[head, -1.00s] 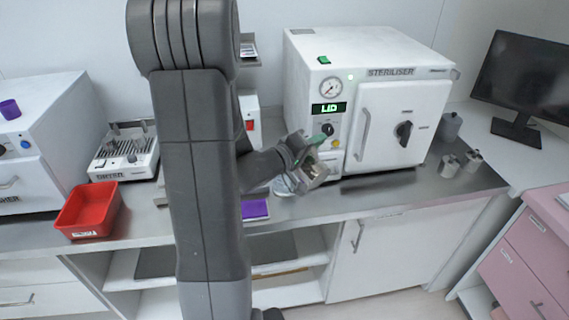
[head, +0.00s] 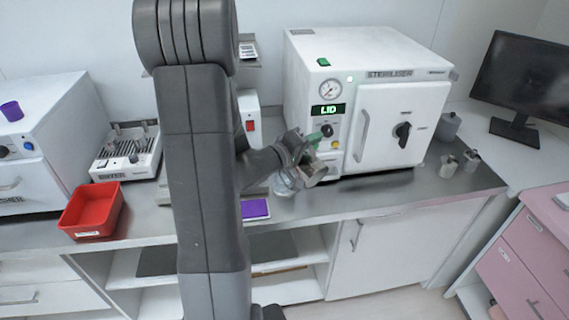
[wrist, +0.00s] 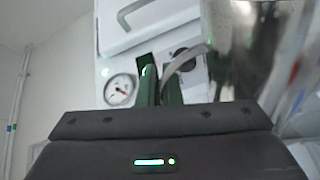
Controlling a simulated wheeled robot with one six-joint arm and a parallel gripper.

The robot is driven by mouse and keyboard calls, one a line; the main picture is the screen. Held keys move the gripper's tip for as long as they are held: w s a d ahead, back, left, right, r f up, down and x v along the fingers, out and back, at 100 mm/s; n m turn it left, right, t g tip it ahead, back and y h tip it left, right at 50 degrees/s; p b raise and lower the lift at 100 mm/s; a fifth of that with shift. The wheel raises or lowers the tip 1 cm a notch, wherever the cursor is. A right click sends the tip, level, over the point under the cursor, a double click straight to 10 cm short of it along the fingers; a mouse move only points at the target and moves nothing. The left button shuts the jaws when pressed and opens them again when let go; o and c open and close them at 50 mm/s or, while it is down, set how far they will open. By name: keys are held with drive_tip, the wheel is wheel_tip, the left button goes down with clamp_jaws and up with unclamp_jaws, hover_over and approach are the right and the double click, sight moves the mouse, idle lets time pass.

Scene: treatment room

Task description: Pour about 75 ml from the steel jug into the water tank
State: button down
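My gripper (head: 308,148) is in front of the white steriliser (head: 400,125). Its green fingers (wrist: 160,82) are closed around the curved handle of the steel jug in the wrist view. The steel jug (head: 312,172) is held above the counter and appears tilted; its shiny body (wrist: 245,45) fills the upper right of the wrist view. Any water in it is not visible. A pale, clear-looking vessel (head: 283,186) shows below and left of the jug, partly hidden by my arm. I cannot tell for certain which part is the water tank.
The steriliser has a gauge (head: 331,90), a lit display reading LID (head: 328,110) and a green cap (head: 323,61) on top. Several steel vessels (head: 448,166) stand at its right. A red tray (head: 92,212) and a purple pad (head: 255,209) lie left.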

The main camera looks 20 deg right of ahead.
sight(324, 164)
drive_tip(key=shift+w+a+r+n+p, duration=0.15)
drive_tip(key=shift+w+r+n+p, duration=0.2)
drive_tip(key=shift+p, duration=0.35)
drive_tip(key=shift+w+a+r+n+p, duration=0.15)
drive_tip(key=shift+w+p, duration=0.25)
drive_tip(key=shift+p, duration=0.25)
drive_tip(key=shift+d+f+b, duration=0.1)
drive_tip(key=shift+f+b, duration=0.2)
drive_tip(key=s+m+b, duration=0.1)
drive_tip(key=b, duration=0.1)
drive_tip(key=s+f+m+b, duration=0.1)
drive_tip(key=b, duration=0.1)
drive_tip(key=s+d+f+m+b, duration=0.1)
drive_tip(key=s+b, duration=0.1)
drive_tip(key=b, duration=0.1)
drive_tip(key=shift+s+d+f, duration=0.1)
drive_tip(key=shift+f, duration=0.15)
drive_tip(key=shift+r, duration=0.15)
drive_tip(key=f+m+b, duration=0.1)
drive_tip(key=s+m+b, duration=0.1)
drive_tip(key=shift+s+d+f+b, duration=0.2)
drive_tip(key=shift+f+b, duration=0.1)
drive_tip(key=shift+f, duration=0.1)
drive_tip(key=shift+s+f+m+b, duration=0.1)
drive_tip(key=shift+f+m+b, duration=0.05)
drive_tip(key=shift+m+b, duration=0.3)
idle(0.4)
